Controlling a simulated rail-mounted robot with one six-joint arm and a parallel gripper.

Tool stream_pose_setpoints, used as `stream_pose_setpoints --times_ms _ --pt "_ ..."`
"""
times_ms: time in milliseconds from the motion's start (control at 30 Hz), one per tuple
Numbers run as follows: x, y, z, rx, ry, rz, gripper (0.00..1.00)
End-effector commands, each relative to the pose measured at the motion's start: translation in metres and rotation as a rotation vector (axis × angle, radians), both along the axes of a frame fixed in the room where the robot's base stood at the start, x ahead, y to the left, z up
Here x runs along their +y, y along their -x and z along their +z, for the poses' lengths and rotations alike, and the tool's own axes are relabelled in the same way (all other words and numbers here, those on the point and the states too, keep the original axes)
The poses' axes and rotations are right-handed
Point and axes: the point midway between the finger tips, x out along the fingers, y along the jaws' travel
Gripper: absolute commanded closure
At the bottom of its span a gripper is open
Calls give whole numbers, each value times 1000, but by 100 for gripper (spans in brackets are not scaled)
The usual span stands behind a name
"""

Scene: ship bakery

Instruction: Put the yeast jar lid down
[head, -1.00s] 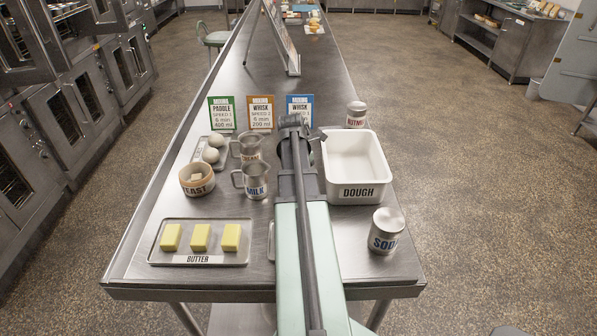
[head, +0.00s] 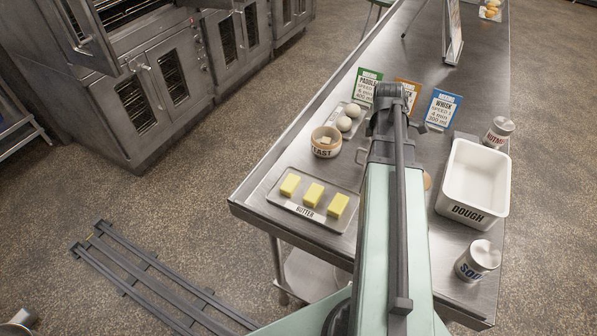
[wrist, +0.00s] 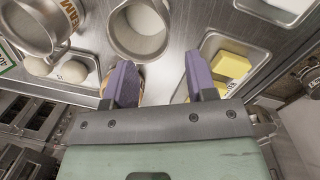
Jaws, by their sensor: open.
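The yeast jar (head: 325,147) is a round tan pot labelled YEAST, standing open on the steel table with a pale lump inside. A tan round edge (head: 427,181) shows just right of my arm in the head view; it may be the lid, but my arm hides most of it. My arm hides the gripper in the head view.
The butter tray (head: 281,203) lies in front of the yeast jar, and two eggs (head: 344,123) lie behind it. The dough tub (head: 496,183), soda tin (head: 479,260) and nutmeg tin (head: 499,131) stand at right. Metal jugs (wrist: 139,29) are close to the fingers in the wrist view.

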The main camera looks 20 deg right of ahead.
Motion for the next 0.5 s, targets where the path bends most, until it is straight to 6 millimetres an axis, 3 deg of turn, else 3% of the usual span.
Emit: stream_pose_setpoints --times_ms 33,100,200,233,333,400,500 --pt "56 -10 0 -19 -18 -108 49" --pt "131 -19 0 -43 -47 -339 49" --pt "223 -15 -1 -55 -82 -647 49" --pt "245 -11 0 -55 -89 -728 49" --pt "297 1 -1 -52 -101 -933 49" --pt "315 7 0 -50 -104 -1016 49" --pt "323 9 0 -48 -105 -1061 49"
